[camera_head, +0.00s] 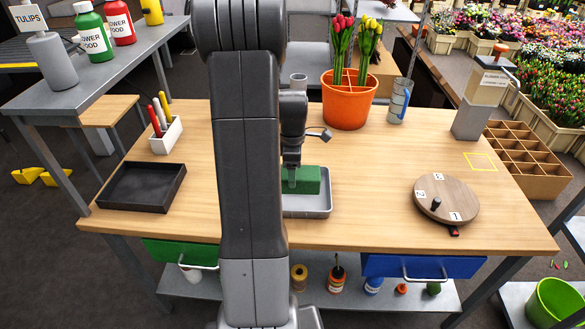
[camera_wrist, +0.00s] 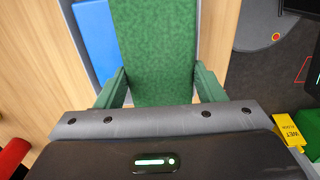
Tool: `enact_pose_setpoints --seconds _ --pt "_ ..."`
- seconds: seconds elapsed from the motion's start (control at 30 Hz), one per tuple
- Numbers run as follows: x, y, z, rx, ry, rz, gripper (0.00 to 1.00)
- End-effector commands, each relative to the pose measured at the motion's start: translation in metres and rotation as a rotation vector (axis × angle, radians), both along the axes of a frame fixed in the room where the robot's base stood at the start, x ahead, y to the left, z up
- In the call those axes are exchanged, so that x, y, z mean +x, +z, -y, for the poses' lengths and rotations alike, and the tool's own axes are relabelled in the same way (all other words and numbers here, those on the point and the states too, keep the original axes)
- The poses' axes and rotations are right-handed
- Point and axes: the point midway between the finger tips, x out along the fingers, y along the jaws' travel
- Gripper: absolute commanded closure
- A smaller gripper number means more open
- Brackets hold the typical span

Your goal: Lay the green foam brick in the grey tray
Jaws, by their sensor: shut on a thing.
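The green foam brick (camera_head: 308,181) is between the fingers of my gripper (camera_head: 291,176), upright in the head view, at the back part of the grey tray (camera_head: 312,212). I cannot tell whether the brick touches the tray floor or hangs just above it. In the wrist view the brick (camera_wrist: 158,45) fills the space between the two green fingers of my gripper (camera_wrist: 160,88), which are shut on its sides. My arm hides the tray's left part in the head view.
A blue flat patch (camera_wrist: 97,40) shows beside the brick in the wrist view. A black tray (camera_head: 142,187) and white pen holder (camera_head: 166,135) stand left. An orange pot of tulips (camera_head: 347,103) stands behind, and a round wooden turntable (camera_head: 447,201) right. Bare tabletop lies between tray and turntable.

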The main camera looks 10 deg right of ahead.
Motion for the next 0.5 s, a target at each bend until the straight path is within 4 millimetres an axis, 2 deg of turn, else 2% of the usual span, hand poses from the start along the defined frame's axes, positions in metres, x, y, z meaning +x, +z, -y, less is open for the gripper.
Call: enact_pose_setpoints --seconds 0.03,0.5 --pt "0.000 -0.008 0.000 0.000 0.000 -0.001 0.59" --pt "0.000 -0.046 0.000 0.000 0.000 -0.001 0.59"
